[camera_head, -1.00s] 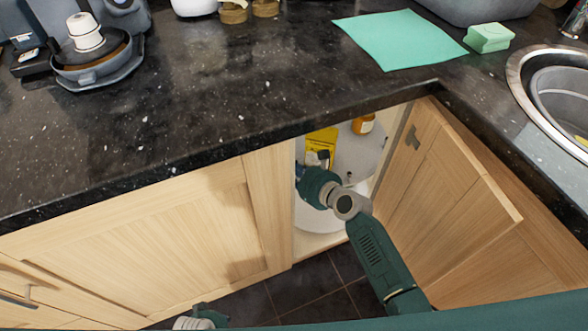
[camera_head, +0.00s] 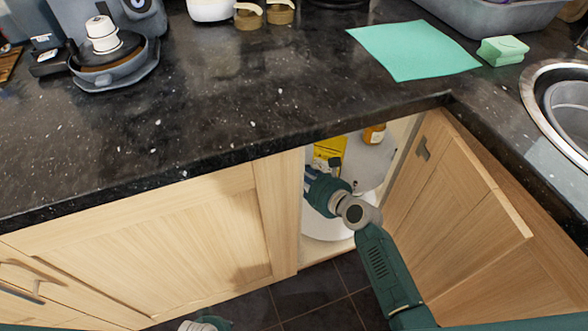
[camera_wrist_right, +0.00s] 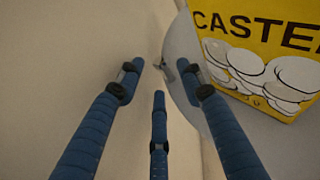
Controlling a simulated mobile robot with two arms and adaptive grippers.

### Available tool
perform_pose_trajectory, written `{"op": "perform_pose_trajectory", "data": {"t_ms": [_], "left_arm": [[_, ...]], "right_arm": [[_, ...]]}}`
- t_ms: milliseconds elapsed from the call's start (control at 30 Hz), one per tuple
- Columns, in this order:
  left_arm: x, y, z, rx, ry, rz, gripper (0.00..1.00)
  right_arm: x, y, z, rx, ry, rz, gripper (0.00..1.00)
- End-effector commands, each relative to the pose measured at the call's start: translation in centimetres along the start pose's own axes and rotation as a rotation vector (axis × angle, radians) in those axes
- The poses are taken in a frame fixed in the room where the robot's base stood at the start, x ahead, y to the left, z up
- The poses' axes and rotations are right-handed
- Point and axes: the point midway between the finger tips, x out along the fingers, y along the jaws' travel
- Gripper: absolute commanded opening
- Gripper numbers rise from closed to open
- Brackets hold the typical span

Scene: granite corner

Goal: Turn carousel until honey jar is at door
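The carousel shows inside the open corner cupboard as a pale upper shelf (camera_head: 371,168) and a white lower tray (camera_head: 326,229). An amber jar (camera_head: 374,134) with a pale label stands toward the back right of the upper shelf; its label is too small to read. A yellow box (camera_head: 329,147) marked "CASTE..." stands left of it, and also fills the upper right of the right wrist view (camera_wrist_right: 255,45). My right gripper (camera_wrist_right: 162,75) is open and empty, fingers spread beside the carousel edge, left of the yellow box. Only a piece of my left arm's end shows at the bottom edge, fingers hidden.
The cupboard door (camera_head: 455,205) stands open on the right of my right arm. A closed panel (camera_head: 150,250) is on the left. The dark worktop (camera_head: 230,110) overhangs the opening and hides part of the inside. The cupboard's pale wall (camera_wrist_right: 60,60) is left of my fingers.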

Motion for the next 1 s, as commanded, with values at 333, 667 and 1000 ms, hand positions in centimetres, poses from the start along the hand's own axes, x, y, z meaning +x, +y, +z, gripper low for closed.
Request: {"op": "perform_pose_trajectory", "data": {"t_ms": [333,667,1000], "left_arm": [[0.0,0.0,0.0,0.0,-0.001,0.0,0.28],[0.0,0.0,0.0,0.0,-0.001,-0.001,0.28],[0.0,-0.1,0.0,0.001,-0.001,-0.001,0.28]], "right_arm": [[-5.2,-0.2,0.3,-0.002,-0.007,-0.006,0.38],[-6.6,-0.3,0.5,-0.003,-0.01,-0.008,0.38],[-6.5,-0.4,0.5,-0.003,-0.01,-0.009,0.38]]}}
